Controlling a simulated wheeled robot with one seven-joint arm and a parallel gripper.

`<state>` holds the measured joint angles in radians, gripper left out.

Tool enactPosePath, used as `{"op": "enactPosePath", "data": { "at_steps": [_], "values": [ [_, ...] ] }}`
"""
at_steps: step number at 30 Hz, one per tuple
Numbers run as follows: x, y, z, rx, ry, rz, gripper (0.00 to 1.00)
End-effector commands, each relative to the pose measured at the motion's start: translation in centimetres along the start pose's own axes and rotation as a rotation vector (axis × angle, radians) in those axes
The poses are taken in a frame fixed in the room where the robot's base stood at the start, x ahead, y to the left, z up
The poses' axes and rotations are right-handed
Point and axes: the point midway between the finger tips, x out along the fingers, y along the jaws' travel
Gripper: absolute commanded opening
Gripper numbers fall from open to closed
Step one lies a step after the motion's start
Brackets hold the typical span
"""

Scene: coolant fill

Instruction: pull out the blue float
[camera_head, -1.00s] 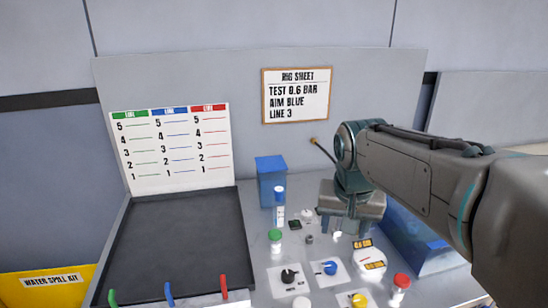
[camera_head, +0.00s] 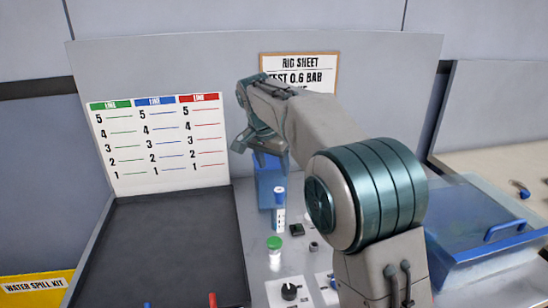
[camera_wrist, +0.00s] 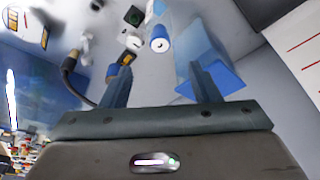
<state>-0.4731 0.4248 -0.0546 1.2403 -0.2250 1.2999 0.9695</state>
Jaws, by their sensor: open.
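A slim white tube with a blue top (camera_head: 279,196) stands upright in front of a blue box (camera_head: 268,185). A blue tab (camera_head: 147,305) shows at the bottom edge by the dark tray. I cannot tell which of these is the float. My gripper (camera_head: 262,147) is above and just behind the blue box top, clear of the tube; its fingertips are hard to make out there. In the wrist view my gripper (camera_wrist: 160,82) is open and empty. The blue-topped tube (camera_wrist: 159,40) shows beyond the gap between its fingers, and the blue box (camera_wrist: 217,65) lies behind the right finger.
A green-capped jar (camera_head: 274,244) and a black knob (camera_head: 289,291) stand on the bench near the tube. A clear blue bin (camera_head: 485,225) is at right. The back panel rises close behind my gripper.

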Motion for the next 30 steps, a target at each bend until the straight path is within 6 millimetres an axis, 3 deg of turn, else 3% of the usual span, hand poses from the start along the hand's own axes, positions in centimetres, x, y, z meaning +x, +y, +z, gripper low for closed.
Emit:
{"op": "enactPosePath", "data": {
  "at_steps": [9,15,21,30],
  "values": [
    [6.5,0.1,0.0,0.000,-0.003,0.004,0.56],
    [9.7,0.2,-0.1,0.002,-0.002,0.004,0.56],
    [11.2,0.2,-0.1,0.002,-0.001,0.002,0.56],
    [11.5,0.2,-0.1,0.002,0.000,0.001,0.56]
  ]
}}
